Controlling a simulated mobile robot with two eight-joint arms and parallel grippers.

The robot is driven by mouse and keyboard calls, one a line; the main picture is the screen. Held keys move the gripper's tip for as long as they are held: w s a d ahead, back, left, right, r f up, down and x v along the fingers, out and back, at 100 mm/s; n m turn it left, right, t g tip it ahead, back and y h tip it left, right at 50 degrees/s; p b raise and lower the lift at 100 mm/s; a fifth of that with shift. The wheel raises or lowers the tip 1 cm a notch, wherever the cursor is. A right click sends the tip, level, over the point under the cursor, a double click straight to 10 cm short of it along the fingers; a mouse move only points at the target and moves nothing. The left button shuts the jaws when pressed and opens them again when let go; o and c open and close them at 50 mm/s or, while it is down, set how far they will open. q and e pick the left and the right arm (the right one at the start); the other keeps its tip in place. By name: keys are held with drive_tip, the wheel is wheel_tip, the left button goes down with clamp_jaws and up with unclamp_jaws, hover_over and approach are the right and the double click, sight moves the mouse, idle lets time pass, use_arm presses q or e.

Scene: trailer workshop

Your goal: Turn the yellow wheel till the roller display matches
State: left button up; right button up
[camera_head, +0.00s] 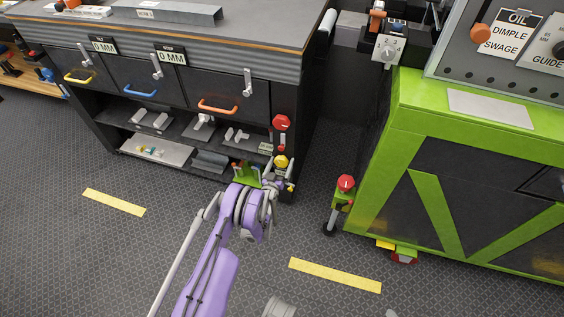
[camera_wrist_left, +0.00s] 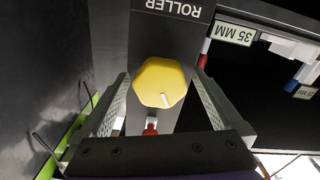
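The yellow wheel (camera_head: 281,161) is on the right front post of the dark workbench, below a red knob (camera_head: 281,122). In the left wrist view the yellow wheel (camera_wrist_left: 160,82) has a white mark near its lower right edge. My left gripper (camera_head: 280,180) is at the wheel. Its fingers stand open on either side of the wheel, with narrow gaps visible. An upside-down ROLLER label (camera_wrist_left: 173,8) is above the wheel in that view; no roller reading shows there. A plate reading 35 MM (camera_wrist_left: 233,34) is to the right. My right gripper is not in view.
Two displays on the bench front read 0 MM, one on the left (camera_head: 103,45) and one in the middle (camera_head: 171,57). Shelves below hold grey parts. A green cabinet (camera_head: 420,125) stands right, with a red-knobbed device (camera_head: 345,183) beside it. The floor between is clear.

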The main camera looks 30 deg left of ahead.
use_arm(q)
drive_tip(key=c, duration=1.3)
drive_tip(key=shift+n, duration=0.4)
drive_tip(key=n+b, duration=0.1)
drive_tip(key=n, duration=0.1)
drive_tip(key=shift+n, duration=0.4)
drive_tip(key=n+b, duration=0.1)
drive_tip(key=n, duration=0.2)
drive_tip(key=shift+n, duration=0.4)
drive_tip(key=n, duration=0.5)
drive_tip(key=shift+d+r, duration=0.1)
drive_tip(key=shift+r, duration=0.05)
drive_tip(key=n, duration=0.5)
drive_tip(key=shift+w+n, duration=0.1)
drive_tip(key=shift+n, duration=0.3)
